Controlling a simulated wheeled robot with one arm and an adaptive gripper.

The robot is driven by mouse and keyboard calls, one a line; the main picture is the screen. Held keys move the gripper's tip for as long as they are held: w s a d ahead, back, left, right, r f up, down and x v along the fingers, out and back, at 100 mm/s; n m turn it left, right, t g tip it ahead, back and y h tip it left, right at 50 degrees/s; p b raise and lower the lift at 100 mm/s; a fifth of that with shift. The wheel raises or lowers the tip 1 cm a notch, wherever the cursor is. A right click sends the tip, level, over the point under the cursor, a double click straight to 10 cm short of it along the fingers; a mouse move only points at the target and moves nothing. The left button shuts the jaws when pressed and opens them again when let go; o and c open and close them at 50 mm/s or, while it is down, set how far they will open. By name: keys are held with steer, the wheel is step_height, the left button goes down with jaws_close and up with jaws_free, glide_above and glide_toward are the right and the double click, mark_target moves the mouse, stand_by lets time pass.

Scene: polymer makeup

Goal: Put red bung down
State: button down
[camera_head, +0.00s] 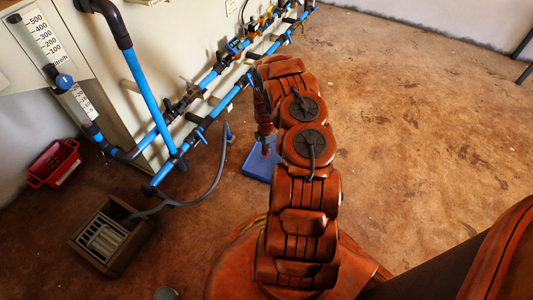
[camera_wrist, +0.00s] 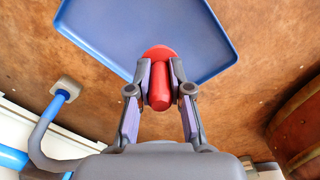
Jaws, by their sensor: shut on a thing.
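The red bung (camera_wrist: 160,92) is a red piece with a wider rounded end toward the top of the wrist view. My gripper (camera_wrist: 161,78) is shut on it, with one finger on each side of its stem. A blue tray (camera_wrist: 150,28) with a raised rim lies beyond the bung in the wrist view, and the bung's wide end overlaps its near part in the picture. I cannot tell whether the bung touches the tray. In the head view the blue tray (camera_head: 257,166) lies on the floor, partly hidden by my arm, and the bung is not clear.
Blue pipes (camera_head: 150,108) with valves run along a pale cabinet (camera_head: 150,50) left of the tray. A red crate (camera_head: 54,163) and a brown box (camera_head: 110,238) with pale slats stand on the floor at left. A grey hose (camera_head: 205,190) curves near the tray. Floor at right is clear.

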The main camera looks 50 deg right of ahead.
steer(key=shift+w+d+f, duration=0.1)
steer(key=shift+w+d, duration=0.25)
steer(key=shift+d, duration=0.05)
step_height(320, 180, down, 4)
steer(key=b, duration=0.2)
steer(key=shift+r+b, duration=0.2)
steer(key=shift+b, duration=0.15)
steer(key=shift+r, duration=0.15)
steer(key=c, duration=1.1)
jaws_free()
